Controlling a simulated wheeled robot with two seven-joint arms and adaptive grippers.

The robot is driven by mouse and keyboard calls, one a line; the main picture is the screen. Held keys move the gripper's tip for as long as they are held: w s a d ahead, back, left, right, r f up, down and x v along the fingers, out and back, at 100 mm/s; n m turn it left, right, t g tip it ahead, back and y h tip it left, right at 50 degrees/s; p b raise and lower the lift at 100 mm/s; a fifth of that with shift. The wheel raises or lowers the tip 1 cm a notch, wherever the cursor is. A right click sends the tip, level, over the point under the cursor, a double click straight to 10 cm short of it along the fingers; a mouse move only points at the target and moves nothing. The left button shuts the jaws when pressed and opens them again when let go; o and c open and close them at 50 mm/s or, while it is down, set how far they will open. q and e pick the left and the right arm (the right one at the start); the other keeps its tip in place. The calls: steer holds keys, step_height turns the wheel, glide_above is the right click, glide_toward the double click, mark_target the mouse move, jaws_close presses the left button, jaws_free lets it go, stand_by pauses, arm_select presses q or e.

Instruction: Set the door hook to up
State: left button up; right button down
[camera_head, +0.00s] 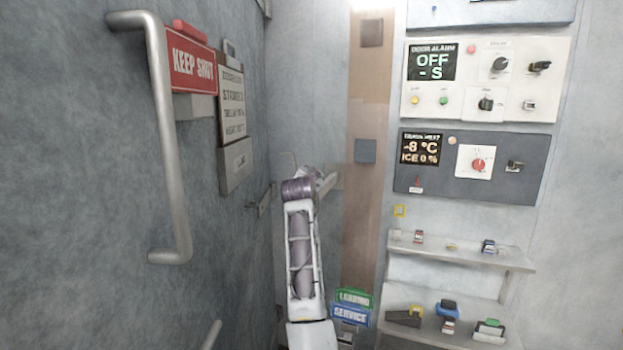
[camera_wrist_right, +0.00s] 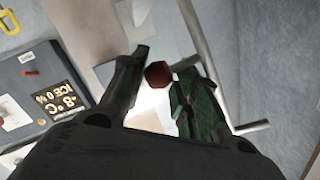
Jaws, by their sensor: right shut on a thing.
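My right gripper (camera_wrist_right: 165,82) shows in the wrist view with its two dark green fingers on either side of a dark red knob (camera_wrist_right: 158,74), shut on it. The knob seems to belong to the door hook, but how it joins the hook is hidden by the fingers. A grey metal rod (camera_wrist_right: 203,50) runs close past the right finger. In the head view my right arm reaches to the gap between the door and the frame. The wrist (camera_head: 299,190) hides the gripper's fingertips and most of the hook there. My left gripper is out of view.
The grey door (camera_head: 215,250) fills the left side, with a long metal handle (camera_head: 165,140) and a red KEEP SHUT sign (camera_head: 193,62). Control panels (camera_head: 485,80) hang at the right above shelves (camera_head: 460,255) with small items. LOADING and SERVICE signs (camera_head: 353,306) stand low beside my arm.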

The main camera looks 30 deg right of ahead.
step_height(320, 180, down, 2)
steer(key=shift+w, duration=0.1)
steer(key=c, duration=1.4)
jaws_free()
steer(key=shift+o, duration=0.8)
steer(key=shift+d+r, duration=0.1)
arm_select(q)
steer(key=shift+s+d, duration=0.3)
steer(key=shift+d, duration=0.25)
arm_select(e)
steer(key=shift+a, duration=0.25)
steer(key=shift+s+a, duration=0.3)
steer(key=shift+s, duration=0.05)
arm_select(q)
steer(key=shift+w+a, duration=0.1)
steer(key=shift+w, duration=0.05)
arm_select(e)
steer(key=r+v, duration=0.1)
steer(key=v, duration=0.5)
steer(key=shift+s, duration=0.25)
